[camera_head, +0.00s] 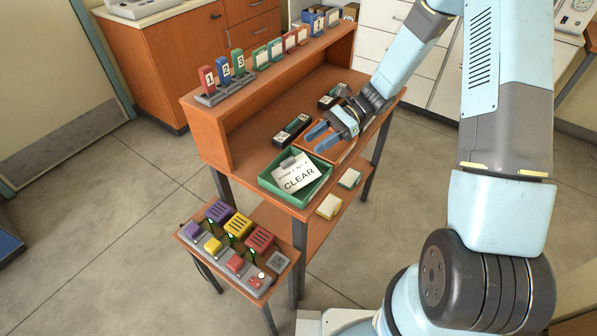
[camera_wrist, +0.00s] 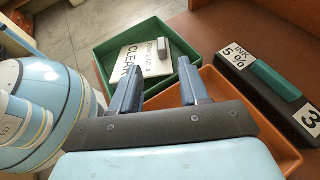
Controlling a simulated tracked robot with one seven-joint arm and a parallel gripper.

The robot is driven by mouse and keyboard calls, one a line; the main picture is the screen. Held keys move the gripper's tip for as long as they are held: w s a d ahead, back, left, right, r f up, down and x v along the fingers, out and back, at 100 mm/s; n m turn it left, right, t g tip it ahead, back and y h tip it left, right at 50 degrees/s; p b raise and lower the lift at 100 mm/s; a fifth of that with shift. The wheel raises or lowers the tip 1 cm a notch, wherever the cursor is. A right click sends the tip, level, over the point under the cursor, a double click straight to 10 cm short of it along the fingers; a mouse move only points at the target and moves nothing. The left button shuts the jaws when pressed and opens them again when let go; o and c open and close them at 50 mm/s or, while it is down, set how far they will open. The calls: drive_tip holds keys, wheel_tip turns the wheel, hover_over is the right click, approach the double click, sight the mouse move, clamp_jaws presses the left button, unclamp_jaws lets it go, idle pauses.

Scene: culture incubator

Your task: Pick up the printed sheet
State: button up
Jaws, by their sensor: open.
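The printed sheet (camera_head: 297,178) is a white card with the word "CLEAR" and a smaller line of print. It lies in a green tray (camera_head: 318,189) near the table's front corner. In the wrist view the sheet (camera_wrist: 135,68) shows in the green tray (camera_wrist: 102,50), with a small grey block (camera_wrist: 164,46) on it. My gripper (camera_head: 317,139) is open and empty, above the table and behind the green tray. In the wrist view its two fingers (camera_wrist: 158,80) point towards the tray, apart from the sheet, and the left finger overlaps part of the tray.
An orange tray (camera_wrist: 232,92) lies beneath my gripper. A black block marked "INK 5%" and "3" (camera_wrist: 268,85) stands beside it. A raised shelf (camera_head: 270,82) with numbered blocks runs along the back. A low stand (camera_head: 233,262) with coloured buttons is at the front.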

sight(299, 159)
drive_tip(key=shift+x, duration=3.45)
drive_tip(key=shift+w+f, duration=0.1)
drive_tip(key=shift+c, duration=0.3)
clamp_jaws()
